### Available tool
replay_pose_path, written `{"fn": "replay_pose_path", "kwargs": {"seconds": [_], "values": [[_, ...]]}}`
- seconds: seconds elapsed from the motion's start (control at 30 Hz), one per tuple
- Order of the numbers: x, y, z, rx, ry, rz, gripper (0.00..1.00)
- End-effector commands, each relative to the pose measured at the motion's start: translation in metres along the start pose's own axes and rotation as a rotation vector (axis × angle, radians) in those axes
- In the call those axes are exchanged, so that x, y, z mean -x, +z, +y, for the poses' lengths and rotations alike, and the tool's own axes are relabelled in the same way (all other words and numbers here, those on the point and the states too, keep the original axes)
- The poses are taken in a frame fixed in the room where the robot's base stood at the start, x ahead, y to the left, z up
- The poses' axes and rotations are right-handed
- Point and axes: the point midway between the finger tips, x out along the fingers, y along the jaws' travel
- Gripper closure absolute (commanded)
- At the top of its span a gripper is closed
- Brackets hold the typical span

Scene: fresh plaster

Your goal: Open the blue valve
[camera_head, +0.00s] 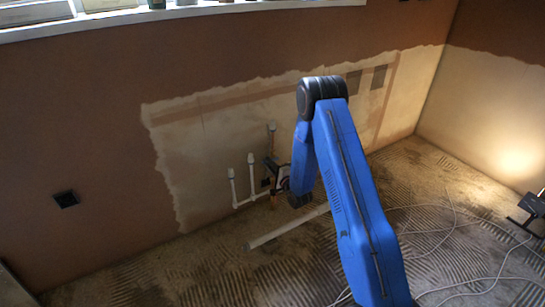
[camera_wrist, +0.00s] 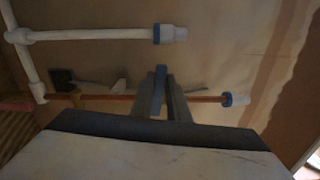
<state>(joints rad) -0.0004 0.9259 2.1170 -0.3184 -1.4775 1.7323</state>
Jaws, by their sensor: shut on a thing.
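The blue valve's handle (camera_wrist: 159,82) shows in the wrist view as a narrow upright blue piece in front of a copper pipe (camera_wrist: 208,98). My gripper (camera_wrist: 160,98) is shut on it, with a dark finger at each side. In the head view my gripper (camera_head: 283,182) is at the pipework by the wall, partly hidden by my blue arm. I cannot make out the blue handle there. How far the valve is turned cannot be told.
White pipes (camera_head: 252,179) with capped ends stand left of my gripper, close to the wall. A loose pale pipe (camera_head: 288,228) lies on the ridged floor. Cables (camera_head: 450,228) trail at the right near a work lamp (camera_head: 533,207). A dark wall box (camera_head: 66,199) is at the left.

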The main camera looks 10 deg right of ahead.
Motion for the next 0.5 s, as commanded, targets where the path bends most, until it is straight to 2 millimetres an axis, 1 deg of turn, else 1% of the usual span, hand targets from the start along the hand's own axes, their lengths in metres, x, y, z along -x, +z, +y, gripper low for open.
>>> {"fn": "replay_pose_path", "kwargs": {"seconds": [0.1,0.5], "values": [[0.001,-0.005,-0.007,-0.116,0.000,0.006,1.00],[0.001,-0.010,-0.028,-0.499,-0.001,0.007,1.00]]}}
